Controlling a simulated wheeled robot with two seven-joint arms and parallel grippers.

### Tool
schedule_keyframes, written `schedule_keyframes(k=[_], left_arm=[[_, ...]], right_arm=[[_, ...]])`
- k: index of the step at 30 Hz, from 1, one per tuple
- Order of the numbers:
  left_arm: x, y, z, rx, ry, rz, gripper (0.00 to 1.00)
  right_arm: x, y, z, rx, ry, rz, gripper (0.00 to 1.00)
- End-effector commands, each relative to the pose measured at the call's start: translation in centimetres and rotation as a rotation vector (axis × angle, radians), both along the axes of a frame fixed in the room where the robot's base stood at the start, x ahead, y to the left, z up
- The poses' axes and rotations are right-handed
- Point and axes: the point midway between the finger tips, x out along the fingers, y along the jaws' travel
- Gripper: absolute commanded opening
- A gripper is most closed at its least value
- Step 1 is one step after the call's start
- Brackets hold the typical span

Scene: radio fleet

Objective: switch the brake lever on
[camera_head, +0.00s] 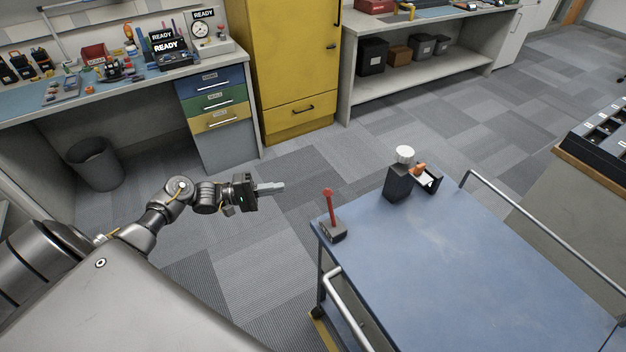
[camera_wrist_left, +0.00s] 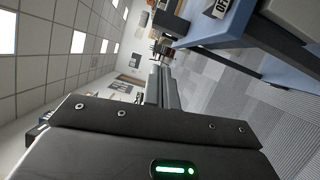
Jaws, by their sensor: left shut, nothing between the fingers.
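The brake lever (camera_head: 328,208) stands on the near left corner of a blue-topped cart (camera_head: 450,260). It has a red upright handle with a round knob and a grey base. My left gripper (camera_head: 282,187) is over the floor to the left of the lever, apart from it, with its fingers pointing right. The fingers are shut and empty, and they also show in the left wrist view (camera_wrist_left: 163,88). In that view a dark box with a label reading "OFF" (camera_wrist_left: 217,8) is at the top, by the blue cart edge. My right gripper is not in view.
A black device with a white knob (camera_head: 404,154) and a small tray stands farther back on the cart. The cart has white handrails (camera_head: 350,308). A workbench (camera_head: 130,85) and a yellow cabinet (camera_head: 290,65) stand behind. The floor around my left gripper is clear.

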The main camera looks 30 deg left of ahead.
Motion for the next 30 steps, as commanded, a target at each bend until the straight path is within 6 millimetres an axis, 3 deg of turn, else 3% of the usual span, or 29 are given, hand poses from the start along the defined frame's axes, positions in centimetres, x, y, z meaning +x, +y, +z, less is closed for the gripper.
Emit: schedule_keyframes(k=[1, 4, 17, 23, 30], left_arm=[[-0.1, 0.0, 1.4, -0.025, 0.008, -0.026, 0.0], [-0.3, 0.0, 2.7, -0.058, 0.026, -0.054, 0.0], [-0.1, -0.4, 2.8, -0.064, 0.03, -0.056, 0.0], [1.6, -2.7, 3.3, -0.066, 0.029, -0.056, 0.0], [4.5, -6.9, 3.7, -0.065, 0.03, -0.056, 0.0]], right_arm=[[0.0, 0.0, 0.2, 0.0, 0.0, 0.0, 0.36], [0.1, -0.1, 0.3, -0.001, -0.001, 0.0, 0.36], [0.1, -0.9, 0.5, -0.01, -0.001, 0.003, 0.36], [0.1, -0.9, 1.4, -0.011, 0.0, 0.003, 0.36], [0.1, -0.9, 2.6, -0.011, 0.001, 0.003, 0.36]])
